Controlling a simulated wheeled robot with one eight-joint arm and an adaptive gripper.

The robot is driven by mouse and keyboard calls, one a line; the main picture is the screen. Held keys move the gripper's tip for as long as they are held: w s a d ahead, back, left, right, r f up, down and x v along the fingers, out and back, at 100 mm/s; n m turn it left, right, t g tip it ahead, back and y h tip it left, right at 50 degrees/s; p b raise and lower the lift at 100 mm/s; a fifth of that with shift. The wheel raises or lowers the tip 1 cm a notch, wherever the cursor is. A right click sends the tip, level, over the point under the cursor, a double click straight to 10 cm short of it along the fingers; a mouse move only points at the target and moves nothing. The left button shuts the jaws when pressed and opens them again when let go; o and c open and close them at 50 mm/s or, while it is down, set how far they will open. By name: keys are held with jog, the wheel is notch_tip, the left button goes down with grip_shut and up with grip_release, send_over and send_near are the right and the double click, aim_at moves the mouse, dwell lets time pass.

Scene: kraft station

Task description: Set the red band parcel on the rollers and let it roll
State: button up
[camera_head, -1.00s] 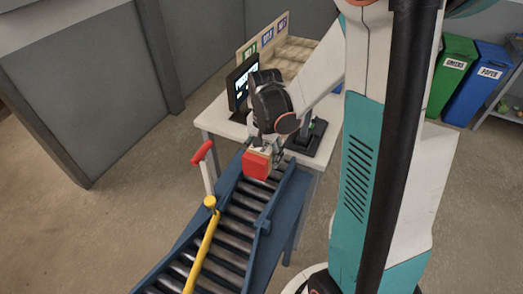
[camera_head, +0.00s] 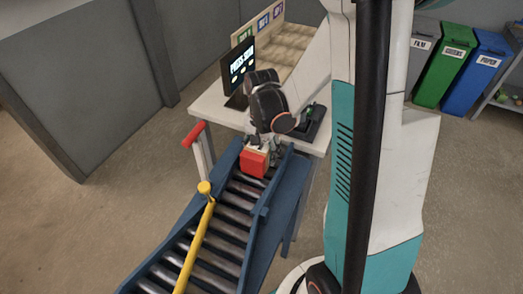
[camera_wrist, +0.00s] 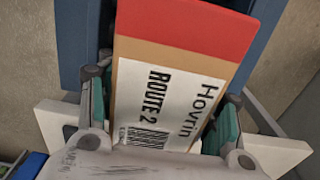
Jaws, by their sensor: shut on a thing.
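The red band parcel (camera_head: 254,162) is a small tan box with a red end. In the head view it is at the upper end of the rollers (camera_head: 230,215). My gripper (camera_head: 262,145) is shut on it from above and behind. In the wrist view the parcel (camera_wrist: 185,60) fills the middle between the two teal finger pads, its label reading "Hovrin" and "ROUTE 2". The red band faces away from the gripper. I cannot tell whether the parcel's underside touches the rollers.
Behind are a white table (camera_head: 215,108) and a screen (camera_head: 238,70). Green (camera_head: 446,70) and blue (camera_head: 477,75) bins stand at the back right.

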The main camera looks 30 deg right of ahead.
jog(key=o, duration=1.4)
notch_tip(320, 180, up, 12)
jog(key=shift+r, duration=0.1)
